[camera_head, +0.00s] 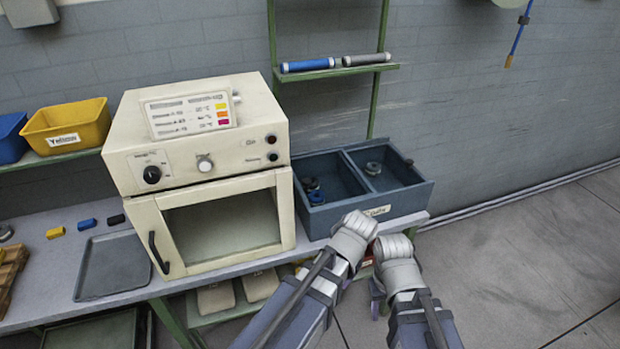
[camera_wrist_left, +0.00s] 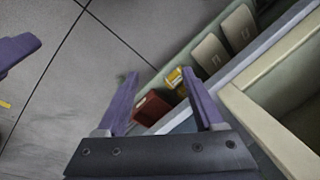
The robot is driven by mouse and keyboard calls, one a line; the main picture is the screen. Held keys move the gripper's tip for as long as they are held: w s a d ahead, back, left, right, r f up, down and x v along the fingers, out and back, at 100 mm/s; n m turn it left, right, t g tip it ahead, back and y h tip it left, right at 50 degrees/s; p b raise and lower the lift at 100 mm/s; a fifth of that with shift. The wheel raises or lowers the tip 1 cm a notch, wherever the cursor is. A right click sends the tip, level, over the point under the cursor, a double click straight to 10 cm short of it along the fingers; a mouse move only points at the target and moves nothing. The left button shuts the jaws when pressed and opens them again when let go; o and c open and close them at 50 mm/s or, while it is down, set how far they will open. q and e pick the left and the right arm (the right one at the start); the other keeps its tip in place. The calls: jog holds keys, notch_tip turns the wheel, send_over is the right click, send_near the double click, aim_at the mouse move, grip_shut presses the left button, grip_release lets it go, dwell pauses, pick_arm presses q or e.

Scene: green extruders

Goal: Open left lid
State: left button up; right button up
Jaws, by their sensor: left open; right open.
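No part is clearly recognisable as a left lid. A cream oven-like machine (camera_head: 210,150) stands on the workbench, with a windowed front door (camera_head: 222,225) and a dark handle (camera_head: 158,252) at the door's left edge; the door looks shut. A blue-grey two-compartment bin (camera_head: 370,205) stands right of it, open on top, with dark ring-shaped parts inside. My left gripper (camera_head: 357,228) is in front of the bin, right of the machine; its fingers (camera_wrist_left: 160,78) are spread and empty in the left wrist view. My right gripper (camera_head: 394,247) is close beside it, its fingertips mostly hidden.
A grey tray (camera_head: 113,265) and small yellow and blue blocks lie left of the machine. A yellow bin (camera_head: 66,126) sits on a shelf at the left. In the left wrist view, a red box (camera_wrist_left: 150,108) and a yellow item (camera_wrist_left: 174,78) lie beyond the fingers. Floor at right is clear.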

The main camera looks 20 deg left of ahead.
pick_arm(q)
jog(key=w+a+r+n+t+y+p, duration=0.1)
jog(key=w+a+r+n+y+p, duration=0.15)
jog(key=w, duration=0.55)
jog(key=w+a+r+n+t+y+p, duration=0.1)
jog(key=w+a+r+n, duration=0.25)
jog(key=w, duration=0.45)
jog(key=n+t+y+p, duration=0.2)
jog(key=n, duration=0.4)
send_near(307, 180)
jog(key=b+x, duration=0.5)
jog(key=x, duration=0.2)
jog(key=shift+f, duration=0.35)
jog(key=shift+w+a+f+b, duration=0.2)
jog(key=shift+a+f+b, duration=0.1)
jog(key=shift+a+b, duration=0.15)
jog(key=shift+r, duration=0.1)
grip_shut()
